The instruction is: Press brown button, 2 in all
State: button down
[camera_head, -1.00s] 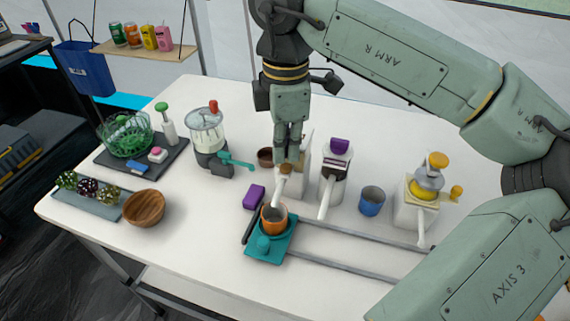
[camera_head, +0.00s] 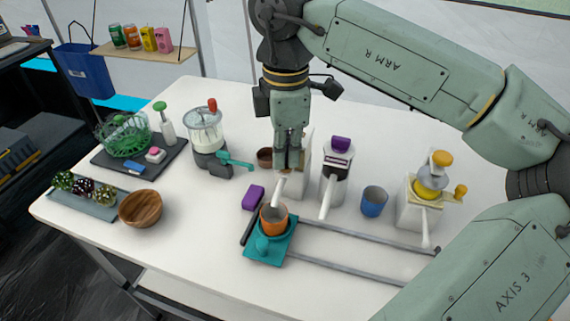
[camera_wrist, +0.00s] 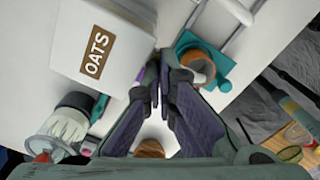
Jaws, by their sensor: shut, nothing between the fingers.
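The white dispenser labelled OATS (camera_wrist: 105,40) stands upright on the table and also shows in the head view (camera_head: 302,170). My gripper (camera_head: 287,165) points down at its front, above the white spout (camera_head: 279,190). The fingers are shut with nothing between them. The brown button is hidden behind or under my fingertips, so I cannot tell whether they touch it or whether it is pushed in. An orange cup (camera_head: 273,219) sits on a teal carriage (camera_head: 262,257) below the spout. In the wrist view my fingertips (camera_wrist: 158,82) are close together.
A second dispenser with a purple top (camera_head: 338,157), a blue cup (camera_head: 374,201) and a yellow-topped machine (camera_head: 430,190) stand to the right. A blender (camera_head: 207,138) stands left. Rails (camera_head: 345,268) run right from the carriage. A wooden bowl (camera_head: 140,208) is at left.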

jog(key=shift+f+b, duration=0.35)
jog(key=shift+f, duration=0.05)
jog(key=shift+r, duration=0.1)
jog(key=shift+r+p, duration=0.4)
jog(key=shift+r, duration=0.3)
jog(key=shift+f+b, duration=0.75)
jog(key=shift+f, duration=0.05)
jog(key=shift+r, duration=0.1)
dwell(0.3)
jog(key=shift+r+p, duration=0.4)
jog(key=shift+r, duration=0.25)
jog(key=shift+r+p, duration=1.75)
jog(key=shift+r, duration=1.25)
